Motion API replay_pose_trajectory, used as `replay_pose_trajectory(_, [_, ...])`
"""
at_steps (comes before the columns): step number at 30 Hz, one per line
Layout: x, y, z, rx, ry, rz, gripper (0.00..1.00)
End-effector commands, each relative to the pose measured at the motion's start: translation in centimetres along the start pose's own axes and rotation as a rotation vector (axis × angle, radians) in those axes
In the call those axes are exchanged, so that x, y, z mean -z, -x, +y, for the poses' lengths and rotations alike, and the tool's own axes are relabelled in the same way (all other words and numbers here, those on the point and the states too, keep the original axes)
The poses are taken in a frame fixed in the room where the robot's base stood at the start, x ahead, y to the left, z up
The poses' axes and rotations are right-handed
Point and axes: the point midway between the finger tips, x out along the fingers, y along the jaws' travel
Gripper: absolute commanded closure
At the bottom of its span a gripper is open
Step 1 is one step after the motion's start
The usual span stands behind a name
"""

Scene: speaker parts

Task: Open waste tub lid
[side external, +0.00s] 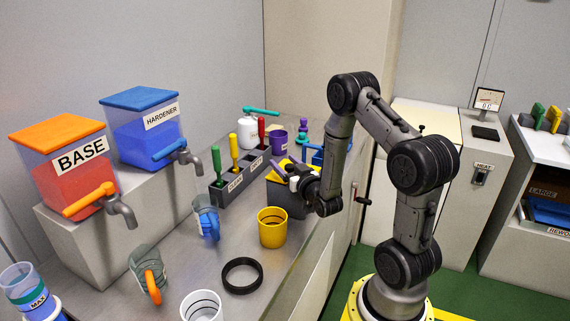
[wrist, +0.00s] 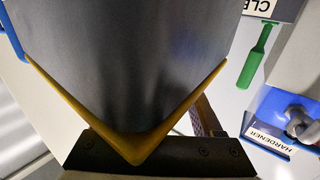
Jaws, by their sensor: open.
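The waste tub (side external: 285,200) is a dark grey box with yellow at its top, standing near the bench's right edge. The yellow lid (side external: 277,172) shows only in part, since my gripper hides much of it. I cannot tell whether the lid is lifted at all. In the wrist view the dark grey wall of the tub (wrist: 130,60) fills the middle, with a yellow edge (wrist: 75,100) running in a V close in front of my gripper's dark body. My gripper (side external: 290,178) is open, close beside the lid. Contact is unclear.
A yellow cup (side external: 272,228) stands just in front of the tub. A grey rack (side external: 238,172) with coloured-handled tools is to its left, and a purple cup (side external: 279,142) behind. A black ring (side external: 242,275) lies on the bench. Dispensers labelled BASE (side external: 66,170) and HARDENER (side external: 145,130) stand left.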

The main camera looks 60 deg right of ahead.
Motion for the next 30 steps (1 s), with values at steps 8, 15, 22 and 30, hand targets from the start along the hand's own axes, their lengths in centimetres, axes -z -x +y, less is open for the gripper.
replay_pose_trajectory(8, [0.0, 0.03, 0.0, 0.0, 0.0, 0.0, 0.57])
replay_pose_trajectory(15, [0.01, 0.04, 0.0, 0.0, 0.0, 0.0, 1.0])
replay_pose_trajectory(22, [0.01, 0.05, 0.0, 0.0, 0.0, 0.0, 1.0])
replay_pose_trajectory(30, [0.0, 0.06, 0.01, 0.0, 0.0, 0.0, 1.0])
